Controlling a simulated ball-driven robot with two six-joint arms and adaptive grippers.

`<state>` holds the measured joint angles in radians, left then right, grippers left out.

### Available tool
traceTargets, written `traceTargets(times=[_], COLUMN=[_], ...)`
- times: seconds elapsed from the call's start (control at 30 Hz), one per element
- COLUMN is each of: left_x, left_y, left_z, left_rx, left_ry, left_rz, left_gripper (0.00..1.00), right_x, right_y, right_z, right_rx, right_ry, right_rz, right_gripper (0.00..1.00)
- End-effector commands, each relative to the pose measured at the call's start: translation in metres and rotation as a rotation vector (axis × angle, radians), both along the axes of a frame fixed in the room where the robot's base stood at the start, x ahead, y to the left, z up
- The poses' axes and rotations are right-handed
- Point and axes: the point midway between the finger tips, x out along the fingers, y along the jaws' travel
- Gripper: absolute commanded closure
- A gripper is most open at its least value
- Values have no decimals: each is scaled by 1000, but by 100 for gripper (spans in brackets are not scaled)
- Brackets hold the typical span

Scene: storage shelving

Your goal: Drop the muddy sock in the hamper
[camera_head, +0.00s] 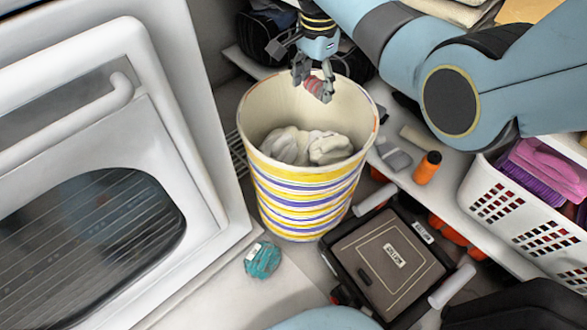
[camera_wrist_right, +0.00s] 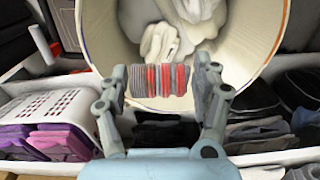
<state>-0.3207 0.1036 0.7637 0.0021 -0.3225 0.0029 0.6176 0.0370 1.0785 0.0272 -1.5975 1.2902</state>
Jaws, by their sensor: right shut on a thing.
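The hamper (camera_head: 308,205) is a tall round bin with yellow, white and purple stripes and a cream inside. It stands upright with crumpled whitish cloth (camera_head: 305,146) at its bottom. My right gripper (camera_head: 312,87) is above the hamper's opening, near its far side, pointing down. It is shut on a small rolled, red-and-grey striped sock (camera_wrist_right: 160,80), held crosswise between the fingertips. Mud on it is hard to make out. In the right wrist view the hamper's rim (camera_wrist_right: 284,20) and the cloth show beyond the sock. My left gripper is not in view.
A white appliance (camera_head: 110,160) with a glass door stands at the left. A teal roll (camera_head: 262,260) lies by the hamper's foot. A dark tray (camera_head: 390,262), an orange bottle (camera_head: 427,168) and a white basket (camera_head: 530,215) of folded cloth are at the right.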

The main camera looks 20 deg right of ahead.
Motion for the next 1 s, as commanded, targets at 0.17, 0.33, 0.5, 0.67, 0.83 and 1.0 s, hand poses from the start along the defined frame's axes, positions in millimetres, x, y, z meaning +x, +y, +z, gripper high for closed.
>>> traceTargets(times=[0.17,0.33,0.5,0.67,0.83,1.0], left_x=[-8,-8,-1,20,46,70], left_y=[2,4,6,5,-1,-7], left_z=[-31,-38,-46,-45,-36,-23], left_rx=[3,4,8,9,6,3], left_ry=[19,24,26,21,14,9], left_rz=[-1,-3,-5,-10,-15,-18], left_gripper=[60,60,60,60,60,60], right_x=[21,29,30,30,30,29], right_y=[-9,-13,-14,-13,-13,-13], right_z=[-33,-39,-54,-66,-74,-84], right_rx=[3,5,4,4,4,4], right_ry=[6,6,7,7,7,7], right_rz=[17,24,25,25,25,25], right_gripper=[57,57,57,57,57,57])
